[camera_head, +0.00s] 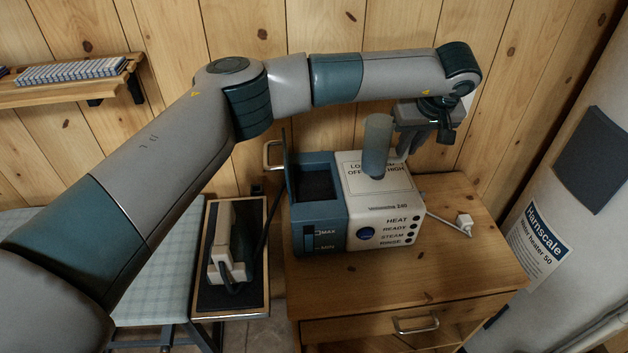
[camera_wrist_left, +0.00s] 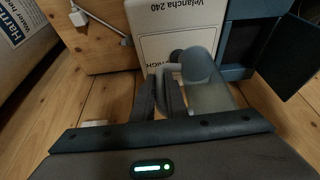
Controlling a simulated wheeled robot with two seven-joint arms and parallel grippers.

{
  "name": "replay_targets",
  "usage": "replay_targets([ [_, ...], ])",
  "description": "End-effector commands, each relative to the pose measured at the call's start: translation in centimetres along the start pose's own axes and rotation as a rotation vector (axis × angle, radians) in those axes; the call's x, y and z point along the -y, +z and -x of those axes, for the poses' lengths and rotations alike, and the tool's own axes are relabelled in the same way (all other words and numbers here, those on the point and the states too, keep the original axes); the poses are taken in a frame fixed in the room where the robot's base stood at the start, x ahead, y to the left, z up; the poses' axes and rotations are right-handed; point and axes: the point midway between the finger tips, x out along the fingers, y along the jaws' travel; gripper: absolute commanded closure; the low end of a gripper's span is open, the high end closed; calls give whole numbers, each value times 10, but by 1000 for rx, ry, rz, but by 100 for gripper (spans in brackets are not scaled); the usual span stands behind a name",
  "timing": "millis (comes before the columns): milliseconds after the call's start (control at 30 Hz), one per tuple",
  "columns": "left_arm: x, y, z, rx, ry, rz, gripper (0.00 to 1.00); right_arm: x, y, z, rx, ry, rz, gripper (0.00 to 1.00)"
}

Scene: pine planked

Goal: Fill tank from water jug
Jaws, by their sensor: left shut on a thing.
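The water jug (camera_head: 377,147) is a translucent blue-grey cylinder, close to upright over the white top of the steam station (camera_head: 385,205). I cannot tell if its base touches that top. It also shows in the wrist view (camera_wrist_left: 208,85), with its round rim visible. My left gripper (camera_head: 412,145) is right of the jug and shut on its handle; its fingers show in the wrist view (camera_wrist_left: 160,95). The blue tank (camera_head: 318,238) forms the station's left part, with MAX and MIN marks. Its lid (camera_head: 290,172) stands open at the left. The jug's water level is unclear.
The station stands on a wooden cabinet (camera_head: 450,262) with a drawer. A plug (camera_head: 464,220) lies right of it. An iron (camera_head: 222,250) rests at the left, beside a checked ironing board (camera_head: 160,275). A white water heater (camera_head: 545,225) stands at right. A plank wall is behind.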

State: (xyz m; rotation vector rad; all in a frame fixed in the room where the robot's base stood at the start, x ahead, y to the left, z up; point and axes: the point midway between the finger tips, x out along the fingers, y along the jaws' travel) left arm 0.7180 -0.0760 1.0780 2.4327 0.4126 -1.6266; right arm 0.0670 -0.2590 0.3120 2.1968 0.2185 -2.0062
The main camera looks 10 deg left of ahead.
Motion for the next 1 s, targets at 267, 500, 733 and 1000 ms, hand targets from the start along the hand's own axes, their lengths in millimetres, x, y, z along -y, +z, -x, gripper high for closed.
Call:
replay_targets([
  [267,0,-1,1,-1,1,0,100,0,0,0,0,0,0,69],
  [500,0,-5,11,-2,2,1,100,1,0,4,0,-1,-1,69],
  [733,0,-13,29,-2,2,1,100,4,-1,9,-1,-4,-2,69],
  [1000,0,-19,45,-1,2,0,100,5,-2,14,-1,-5,-2,69],
])
